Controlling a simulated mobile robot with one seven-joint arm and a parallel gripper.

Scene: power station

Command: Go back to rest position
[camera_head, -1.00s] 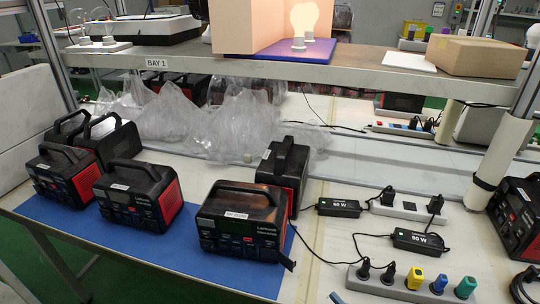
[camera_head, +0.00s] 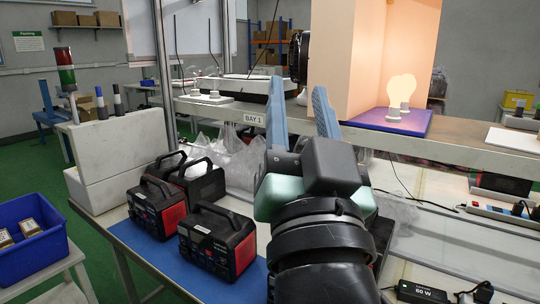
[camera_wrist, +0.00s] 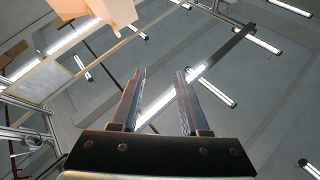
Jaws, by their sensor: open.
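My gripper (camera_head: 322,112) is raised in the middle of the head view, in front of the shelf edge. Its two blue fingers point upward and stand apart with nothing between them. In the wrist view my gripper (camera_wrist: 160,95) is also open and empty, with the ceiling and its lamps behind it. My wrist and arm hide part of the bench and whatever stands behind them.
Black and red power stations (camera_head: 218,240) stand on a blue mat (camera_head: 150,255) at left. The shelf (camera_head: 460,143) holds a lit bulb (camera_head: 400,92) on a purple base. A blue bin (camera_head: 30,262) stands at far left. A charger (camera_head: 420,292) lies front right.

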